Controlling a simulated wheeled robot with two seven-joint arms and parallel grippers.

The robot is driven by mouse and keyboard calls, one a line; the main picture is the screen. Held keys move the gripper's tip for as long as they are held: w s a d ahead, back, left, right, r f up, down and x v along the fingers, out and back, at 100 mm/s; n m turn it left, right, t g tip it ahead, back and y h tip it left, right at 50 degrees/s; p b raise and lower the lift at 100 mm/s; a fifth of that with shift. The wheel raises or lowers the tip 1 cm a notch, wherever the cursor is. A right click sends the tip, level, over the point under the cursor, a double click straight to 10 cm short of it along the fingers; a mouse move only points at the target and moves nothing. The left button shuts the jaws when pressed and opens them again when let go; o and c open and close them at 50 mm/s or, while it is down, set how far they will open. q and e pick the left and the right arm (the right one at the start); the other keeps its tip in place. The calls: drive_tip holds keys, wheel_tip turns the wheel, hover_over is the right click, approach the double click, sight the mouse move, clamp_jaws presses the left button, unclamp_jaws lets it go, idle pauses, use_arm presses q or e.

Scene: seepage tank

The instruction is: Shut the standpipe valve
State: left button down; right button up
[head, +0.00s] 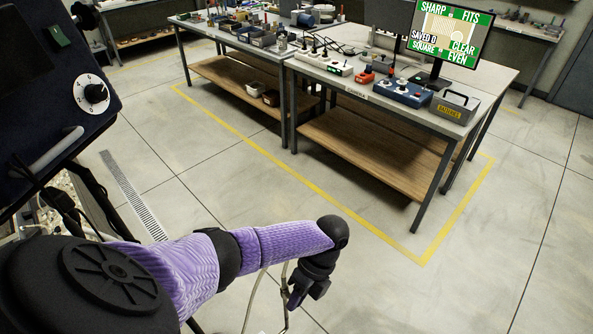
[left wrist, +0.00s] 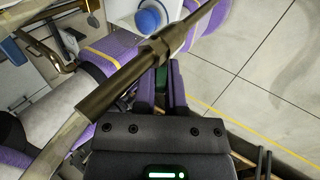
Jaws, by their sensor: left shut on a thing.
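In the left wrist view a bronze-coloured pipe with a hex fitting (left wrist: 152,50) runs diagonally across, close in front of my left gripper (left wrist: 161,84). The gripper's purple-sided fingers are shut on a dark green piece (left wrist: 161,78), which looks like the valve's handle. Most of it is hidden by the fingers and the pipe, so its angle cannot be told. In the head view my left gripper (head: 297,296) is low at the bottom centre, beside thin pale tubing (head: 284,285). My right gripper is in neither view.
A dark panel with a white numbered dial (head: 96,93) stands close at the left. Workbenches (head: 430,115) with control boxes and a monitor (head: 441,35) stand across the back. Open floor with yellow lines and a drain grate (head: 132,193) lies between.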

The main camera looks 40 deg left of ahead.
use_arm(q)
drive_tip(key=shift+f+g+b, duration=0.15)
drive_tip(key=shift+g+b, duration=0.15)
drive_tip(key=shift+g, duration=0.1)
drive_tip(key=c, duration=0.7)
unclamp_jaws()
drive_tip(key=v, duration=1)
drive_tip(key=shift+p, duration=0.35)
drive_tip(key=shift+d, duration=0.1)
